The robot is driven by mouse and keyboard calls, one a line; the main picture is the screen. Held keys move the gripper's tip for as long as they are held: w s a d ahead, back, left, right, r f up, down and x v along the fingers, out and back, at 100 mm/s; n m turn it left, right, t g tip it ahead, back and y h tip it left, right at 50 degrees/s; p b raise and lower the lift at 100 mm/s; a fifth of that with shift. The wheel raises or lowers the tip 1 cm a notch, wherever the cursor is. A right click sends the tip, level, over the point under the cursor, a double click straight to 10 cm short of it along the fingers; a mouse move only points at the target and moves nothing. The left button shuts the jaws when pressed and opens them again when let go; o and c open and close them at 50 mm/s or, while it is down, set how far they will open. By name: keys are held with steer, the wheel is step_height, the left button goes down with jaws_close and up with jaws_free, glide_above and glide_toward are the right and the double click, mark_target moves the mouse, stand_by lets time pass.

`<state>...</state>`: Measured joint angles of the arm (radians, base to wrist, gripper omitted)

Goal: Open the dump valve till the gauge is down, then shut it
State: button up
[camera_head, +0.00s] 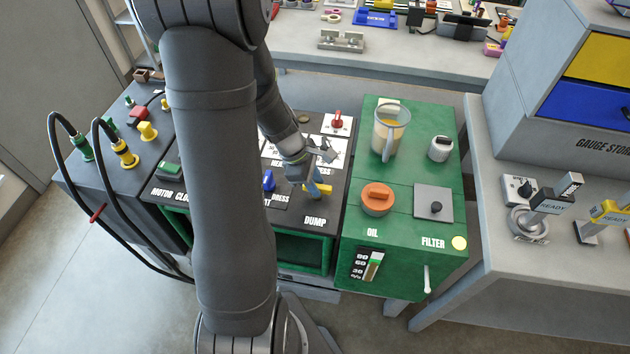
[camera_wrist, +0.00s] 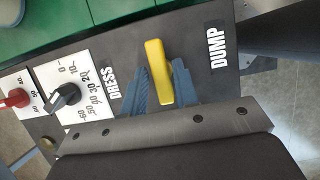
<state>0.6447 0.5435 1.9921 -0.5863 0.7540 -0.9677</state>
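The dump valve's yellow handle (camera_wrist: 158,72) stands beside the DUMP label on the dark panel; it also shows in the head view (camera_head: 318,190). My gripper (camera_wrist: 161,84) is over it, with one blue finger on each side of the handle. In the head view my gripper (camera_head: 318,182) reaches down to the handle from behind. Whether the fingers press on it or leave a small gap is unclear.
A blue lever (camera_head: 269,180) stands left of the handle. A red knob (camera_head: 337,118) is behind. The green oil unit on the right carries a jug (camera_head: 389,132), an orange cap (camera_head: 377,198) and a filter plate (camera_head: 433,203). My arm covers much of the panel's left.

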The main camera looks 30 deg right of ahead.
jaws_close()
steer(key=shift+m, duration=0.3)
steer(key=m+g+y, duration=0.1)
steer(key=m, duration=0.2)
steer(key=shift+w+d, duration=0.1)
steer(key=m, duration=0.2)
steer(key=m+y, duration=0.1)
steer(key=m, duration=0.1)
steer(key=shift+d+y, duration=0.1)
steer(key=shift+y, duration=0.2)
steer(key=m+y, duration=0.1)
steer(key=m, duration=0.3)
steer(key=shift+d+m+y, duration=0.15)
steer(key=shift+m+y, duration=0.15)
steer(key=shift+y, duration=0.1)
steer(key=m, duration=0.2)
steer(key=m+y, duration=0.1)
steer(key=m, duration=0.1)
steer(key=shift+m+t+y, duration=0.3)
steer(key=shift+t, duration=0.1)
